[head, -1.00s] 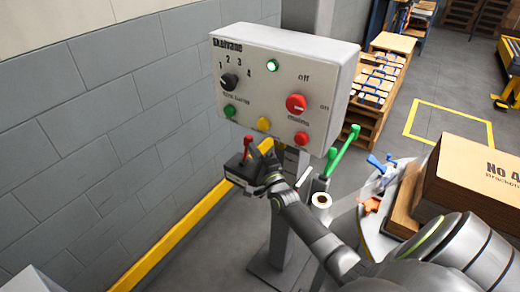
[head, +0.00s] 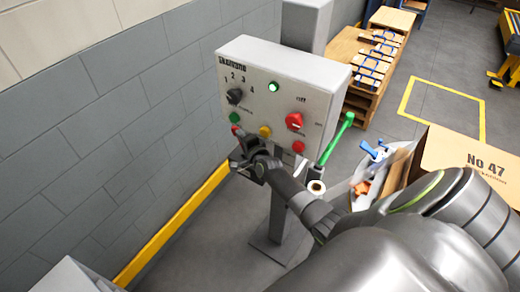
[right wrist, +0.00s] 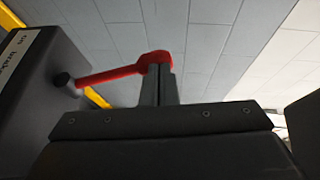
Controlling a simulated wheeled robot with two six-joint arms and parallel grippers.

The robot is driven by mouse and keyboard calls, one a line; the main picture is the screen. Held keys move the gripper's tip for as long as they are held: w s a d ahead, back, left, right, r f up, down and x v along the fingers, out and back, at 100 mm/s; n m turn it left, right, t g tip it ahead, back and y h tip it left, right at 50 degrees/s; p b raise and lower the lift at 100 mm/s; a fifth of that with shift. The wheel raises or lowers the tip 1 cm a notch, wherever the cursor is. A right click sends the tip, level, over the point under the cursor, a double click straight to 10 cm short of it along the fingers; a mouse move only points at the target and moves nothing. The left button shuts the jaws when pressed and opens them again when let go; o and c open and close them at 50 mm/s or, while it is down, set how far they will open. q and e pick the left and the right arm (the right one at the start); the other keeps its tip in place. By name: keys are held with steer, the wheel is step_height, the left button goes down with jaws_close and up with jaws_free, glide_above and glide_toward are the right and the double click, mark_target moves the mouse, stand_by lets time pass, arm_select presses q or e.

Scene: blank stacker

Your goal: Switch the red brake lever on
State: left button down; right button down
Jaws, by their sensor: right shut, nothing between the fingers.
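The red brake lever (right wrist: 112,74) shows in the right wrist view as a red rod from a dark pivot on its black box (right wrist: 35,85), ending in a round red knob. In the head view only its red tip (head: 235,130) shows, left below the control panel; the rest is hidden by my right gripper. My right gripper (right wrist: 158,85) is shut with nothing between its fingers. In the right wrist view its fingertips overlap the knob; I cannot tell whether they touch. It also shows in the head view (head: 242,152). My left gripper is not in view.
The grey control panel (head: 258,60) stands on a post just above my right gripper, with knobs, buttons and a lit green lamp. A green lever (head: 337,140) stands to the right. A block wall (head: 100,130) runs along the left. A cardboard box (head: 470,160) is at right.

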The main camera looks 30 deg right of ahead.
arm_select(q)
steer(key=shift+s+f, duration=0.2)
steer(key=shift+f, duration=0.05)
arm_select(e)
steer(key=shift+w+a+r, duration=0.1)
steer(key=shift+w+a, duration=0.15)
steer(key=shift+w, duration=0.25)
steer(key=shift+r, duration=0.1)
